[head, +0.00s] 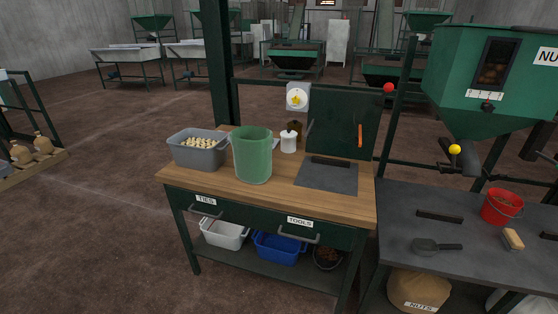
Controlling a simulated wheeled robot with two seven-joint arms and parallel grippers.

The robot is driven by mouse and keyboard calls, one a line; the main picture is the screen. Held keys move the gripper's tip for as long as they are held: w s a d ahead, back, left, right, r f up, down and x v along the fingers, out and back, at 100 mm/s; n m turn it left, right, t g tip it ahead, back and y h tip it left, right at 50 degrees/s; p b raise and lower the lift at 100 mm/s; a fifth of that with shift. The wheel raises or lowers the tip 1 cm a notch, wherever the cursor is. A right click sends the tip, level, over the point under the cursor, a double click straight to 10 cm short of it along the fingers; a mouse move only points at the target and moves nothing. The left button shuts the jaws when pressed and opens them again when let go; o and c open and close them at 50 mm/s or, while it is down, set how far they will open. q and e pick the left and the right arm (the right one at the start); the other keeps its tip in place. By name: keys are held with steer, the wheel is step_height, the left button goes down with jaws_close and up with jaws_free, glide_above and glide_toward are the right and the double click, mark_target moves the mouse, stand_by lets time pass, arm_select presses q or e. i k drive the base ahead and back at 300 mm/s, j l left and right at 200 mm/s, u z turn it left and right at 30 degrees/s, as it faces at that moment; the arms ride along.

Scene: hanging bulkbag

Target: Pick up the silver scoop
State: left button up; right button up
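A scoop (427,246) with a round bowl lies on the grey table (396,216) at the right in the head view. It looks dull dark grey, and its dark handle points right. It is the only scoop I can make out. Nothing covers it. Neither of my grippers shows in the head view.
A dark bar (439,216), a red bucket (501,206) and a brush (513,239) share the grey table. The green hopper (483,85) overhangs its back. The wooden bench (213,185) to the left holds a green bin (251,155) and a grey tub (196,152).

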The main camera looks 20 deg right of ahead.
mark_target(421, 246)
steer(key=z, duration=2)
